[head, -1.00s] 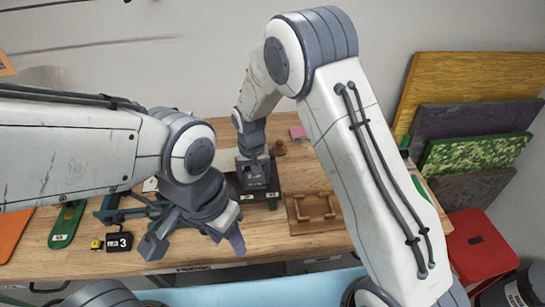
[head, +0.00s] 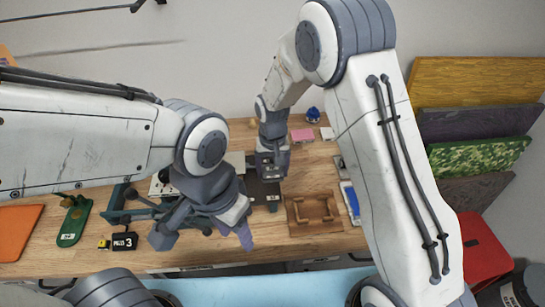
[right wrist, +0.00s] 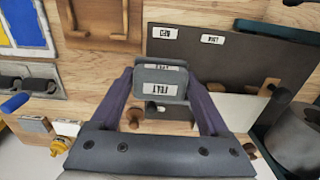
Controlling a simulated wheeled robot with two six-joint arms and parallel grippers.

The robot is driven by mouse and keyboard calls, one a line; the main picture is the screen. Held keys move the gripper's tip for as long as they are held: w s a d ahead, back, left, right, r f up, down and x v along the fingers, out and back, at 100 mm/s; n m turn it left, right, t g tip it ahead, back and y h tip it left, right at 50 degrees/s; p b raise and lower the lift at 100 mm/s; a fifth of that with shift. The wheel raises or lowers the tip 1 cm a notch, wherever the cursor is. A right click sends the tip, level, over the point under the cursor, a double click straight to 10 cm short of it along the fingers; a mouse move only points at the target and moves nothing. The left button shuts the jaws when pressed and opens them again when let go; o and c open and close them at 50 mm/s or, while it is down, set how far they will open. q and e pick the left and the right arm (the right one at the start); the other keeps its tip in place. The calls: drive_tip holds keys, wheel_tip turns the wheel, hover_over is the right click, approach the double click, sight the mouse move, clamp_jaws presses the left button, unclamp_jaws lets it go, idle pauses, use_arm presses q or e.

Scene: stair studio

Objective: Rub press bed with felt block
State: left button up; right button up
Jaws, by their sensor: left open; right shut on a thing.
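The press bed is a dark flat plate (head: 262,192) on the wooden bench; it also shows in the right wrist view (right wrist: 225,75) with a BED label. The felt block (right wrist: 158,88), grey with a FELT label, is between the purple fingers of my right gripper (right wrist: 160,95). In the head view my right gripper (head: 271,172) points down at the back of the bed. The block overlaps the bed's edge in the wrist view; I cannot tell whether they touch. My left gripper (head: 203,238) is open and empty, above the bench front, left of the bed.
A wooden tray with handles (head: 314,212) lies right of the bed. A blue-and-white piece (head: 351,203) lies further right. A pink block (head: 302,135) and blue jar (head: 313,115) are behind. A number 3 tag (head: 124,241) and green board (head: 74,222) are left.

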drive_tip(key=shift+r+p, duration=1.1)
drive_tip(key=shift+r, duration=0.7)
